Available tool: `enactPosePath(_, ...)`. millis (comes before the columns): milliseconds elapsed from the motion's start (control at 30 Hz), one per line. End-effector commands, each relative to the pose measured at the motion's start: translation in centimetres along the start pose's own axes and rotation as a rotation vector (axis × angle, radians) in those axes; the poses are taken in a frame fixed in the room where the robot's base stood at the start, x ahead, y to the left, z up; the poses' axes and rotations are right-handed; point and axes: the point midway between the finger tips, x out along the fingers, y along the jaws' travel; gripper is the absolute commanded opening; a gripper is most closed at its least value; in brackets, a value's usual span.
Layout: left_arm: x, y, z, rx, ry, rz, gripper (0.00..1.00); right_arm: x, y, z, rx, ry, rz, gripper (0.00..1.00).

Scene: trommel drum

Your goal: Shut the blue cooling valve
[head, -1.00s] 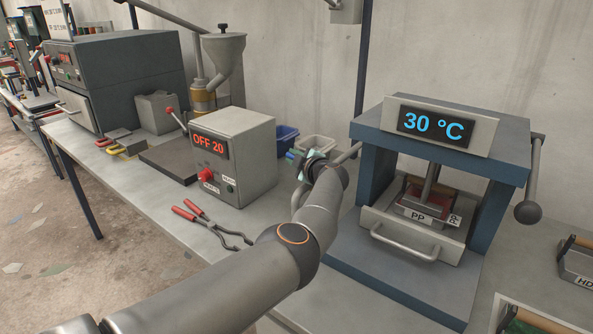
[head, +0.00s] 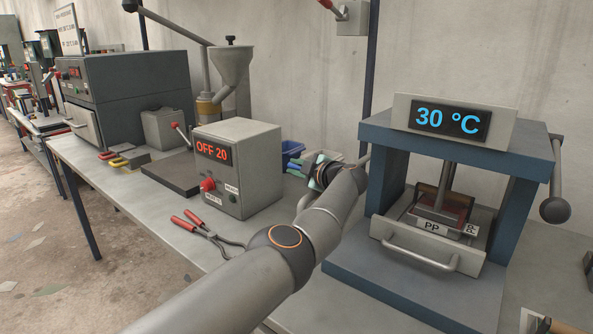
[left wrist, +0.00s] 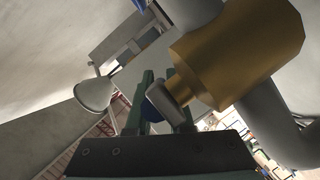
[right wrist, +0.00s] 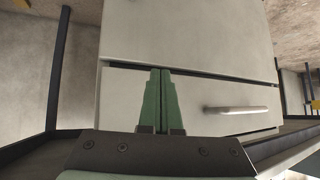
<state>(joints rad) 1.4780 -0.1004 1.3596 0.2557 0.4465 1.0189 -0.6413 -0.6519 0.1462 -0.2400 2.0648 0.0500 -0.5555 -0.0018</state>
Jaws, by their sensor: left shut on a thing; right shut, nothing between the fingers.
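My left gripper (head: 314,166) is beyond the control box, largely hidden by my own wrist in the head view. In the left wrist view its green fingers (left wrist: 157,92) are shut on a blue part (left wrist: 123,108), which I take to be the handle of the blue cooling valve. Most of that part is hidden by the fingers. A brass body (left wrist: 240,55) with a grey stem end (left wrist: 165,104) sits right beside the fingers. How far the valve is turned cannot be told. My right gripper (right wrist: 162,72) is shut and empty before a pale drawer front (right wrist: 210,98).
A blue press (head: 455,140) reading 30 °C stands right of my left arm. A control box (head: 237,168) reading OFF 20 and red-handled tongs (head: 200,228) are on the bench to its left. A blue bin (head: 291,151) is behind the box.

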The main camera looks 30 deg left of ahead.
Motion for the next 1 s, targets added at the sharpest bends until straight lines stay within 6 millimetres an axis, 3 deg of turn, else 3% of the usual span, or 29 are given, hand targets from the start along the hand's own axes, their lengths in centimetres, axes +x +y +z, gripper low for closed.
enactPosePath(200, 0.3, -0.1, -0.5, -0.003, 0.015, -0.005, 0.00, -0.1, 0.1, 0.1, 0.001, -0.004, 0.002, 0.00)
enactPosePath(233, 0.3, -0.1, -0.5, -0.003, 0.015, -0.006, 0.21, -0.1, 0.1, 0.2, 0.001, -0.004, 0.002, 0.00)
enactPosePath(333, 0.3, -0.1, -0.5, -0.003, 0.013, -0.005, 0.32, -0.1, 0.1, 0.2, 0.001, -0.005, 0.003, 0.00)
enactPosePath(733, -0.3, 0.1, -0.2, 0.000, 0.004, -0.003, 0.32, -0.4, 0.1, 0.0, 0.001, -0.009, 0.003, 0.00)
enactPosePath(1000, -2.5, 0.3, -0.3, 0.000, 0.004, -0.003, 0.32, -1.7, -0.4, -1.0, 0.003, -0.022, -0.003, 0.00)
